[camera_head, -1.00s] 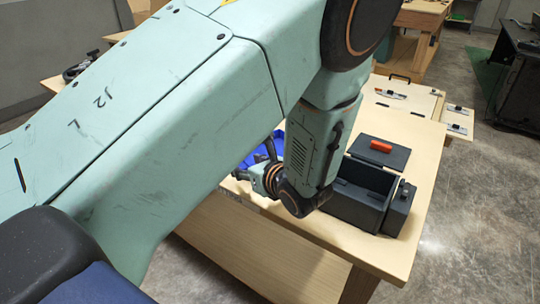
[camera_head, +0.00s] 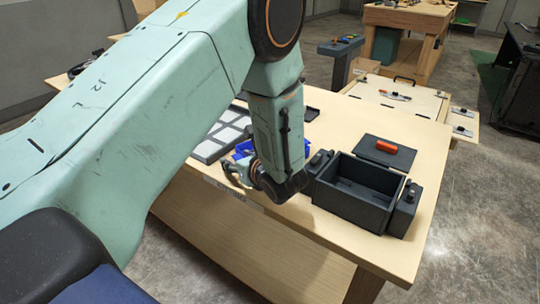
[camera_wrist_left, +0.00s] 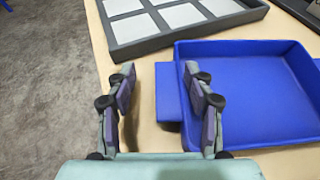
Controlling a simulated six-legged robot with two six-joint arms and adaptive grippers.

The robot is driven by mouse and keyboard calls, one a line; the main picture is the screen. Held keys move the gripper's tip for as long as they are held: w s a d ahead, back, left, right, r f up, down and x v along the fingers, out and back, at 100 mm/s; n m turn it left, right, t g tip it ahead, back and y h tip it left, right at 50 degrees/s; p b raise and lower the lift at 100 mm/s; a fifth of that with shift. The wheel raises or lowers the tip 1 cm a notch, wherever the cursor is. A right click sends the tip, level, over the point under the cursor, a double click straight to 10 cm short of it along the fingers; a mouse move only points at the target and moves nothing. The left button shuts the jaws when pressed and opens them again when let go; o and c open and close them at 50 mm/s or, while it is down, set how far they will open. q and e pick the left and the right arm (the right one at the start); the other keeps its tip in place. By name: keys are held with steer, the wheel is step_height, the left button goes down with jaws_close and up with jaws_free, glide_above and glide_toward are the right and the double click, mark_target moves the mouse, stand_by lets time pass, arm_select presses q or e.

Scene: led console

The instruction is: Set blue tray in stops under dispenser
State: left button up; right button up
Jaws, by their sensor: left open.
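The blue tray (camera_wrist_left: 255,90) lies flat on the wooden table in the left wrist view, with a flat blue tab (camera_wrist_left: 168,92) on its left side. In the head view the tray (camera_head: 243,148) shows only in part behind my left arm. My left gripper (camera_wrist_left: 160,72) is open, its fingers on either side of the tab; the right finger overlaps the tray's near-left wall in the picture. I cannot tell whether it touches. In the head view the left gripper (camera_head: 234,169) is small at the table's front edge. I cannot clearly identify the dispenser or its stops.
A dark open box (camera_head: 352,193) with a dark lid and red handle (camera_head: 386,147) stands to the right on the table. A grey frame with white squares (camera_wrist_left: 150,45) lies just beyond the tray. Bare wood shows at the table's right end.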

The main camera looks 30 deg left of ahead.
arm_select(q)
steer(key=shift+d, duration=0.1)
steer(key=shift+r, duration=0.1)
steer(key=shift+c, duration=0.5)
steer(key=c, duration=0.4)
jaws_close()
